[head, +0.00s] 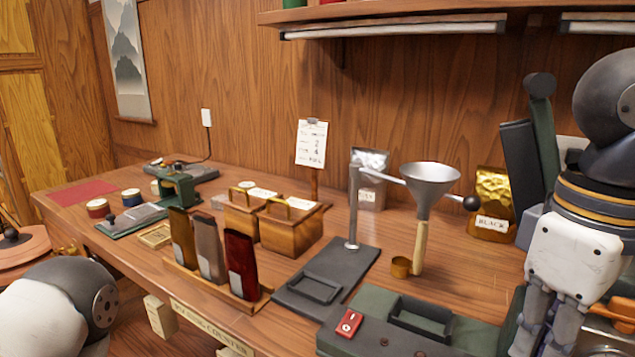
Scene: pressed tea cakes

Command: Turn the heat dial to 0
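No dial with readable heat numbers shows in the head view. A dark, flat device (198,173) stands at the back left, with a cord running up to a wall outlet; any dial on it is too small to make out. A green machine (375,306) at the front right carries a red panel (349,322) with a small pale mark; I cannot tell whether this is a dial. My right gripper (543,345) hangs fingers-down at the right edge, beside the green machine; its fingertips run out of the frame. My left arm enters at the lower left, but its gripper is out of view.
A green press (176,187), two wooden boxes (290,229), tall packets in a rack (208,280) and a funnel stand (353,206) crowd the counter. A gold pouch (493,204) stands at the back right. A shelf (430,17) hangs above. A red mat (82,193) lies far left.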

